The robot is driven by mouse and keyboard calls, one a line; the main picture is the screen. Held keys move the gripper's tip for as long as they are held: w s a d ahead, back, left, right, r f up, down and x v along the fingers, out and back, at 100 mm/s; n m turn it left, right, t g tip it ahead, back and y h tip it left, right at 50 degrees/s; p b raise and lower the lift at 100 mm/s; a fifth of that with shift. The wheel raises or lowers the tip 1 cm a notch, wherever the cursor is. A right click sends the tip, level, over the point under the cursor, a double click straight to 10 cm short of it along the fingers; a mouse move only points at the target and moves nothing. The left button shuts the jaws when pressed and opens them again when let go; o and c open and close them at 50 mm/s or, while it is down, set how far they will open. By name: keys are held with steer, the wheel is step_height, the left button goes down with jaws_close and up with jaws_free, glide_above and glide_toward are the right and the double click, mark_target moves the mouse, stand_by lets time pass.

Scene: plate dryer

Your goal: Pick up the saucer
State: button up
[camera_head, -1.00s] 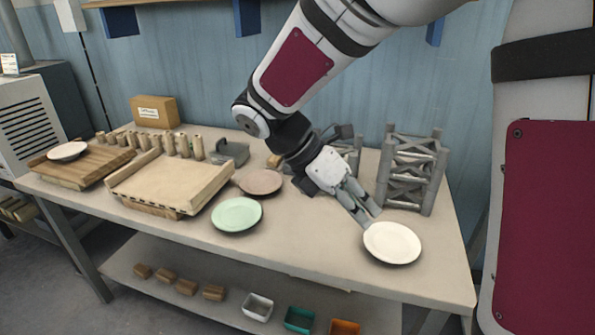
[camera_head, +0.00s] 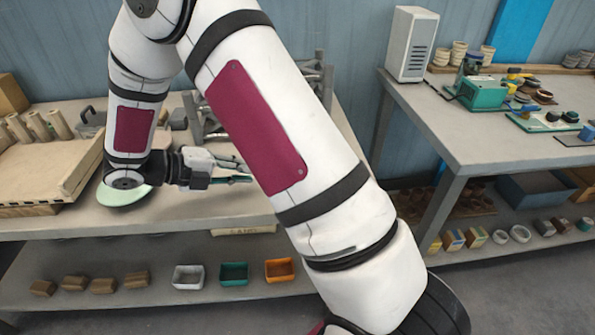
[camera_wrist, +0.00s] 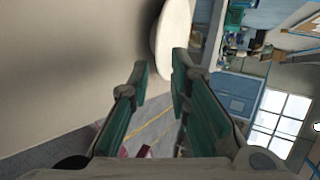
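A white saucer (camera_wrist: 176,35) shows steeply foreshortened in the wrist view, lying by the pale table surface. Its near rim is at the fingertips, partly overlapped by the right finger; I cannot tell whether they touch. My gripper (camera_wrist: 160,72) is open, with a clear gap between its two green-grey fingers. In the head view my gripper (camera_head: 240,171) is low over the table, pointing right, and my arm hides the white saucer. A pale green plate (camera_head: 122,196) lies left of my gripper, partly covered by my arm.
The wooden rack (camera_head: 40,175) stands at the left of the table (camera_head: 180,212). Grey lattice stands (camera_head: 210,110) are behind my arm. Small bins (camera_head: 234,273) and wooden blocks sit on the lower shelf. A second bench (camera_head: 440,125) is at the right.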

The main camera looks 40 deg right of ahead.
steer(key=shift+x, duration=3.75)
steer(key=shift+s+a+f, duration=0.1)
steer(key=shift+a, duration=0.05)
jaws_close()
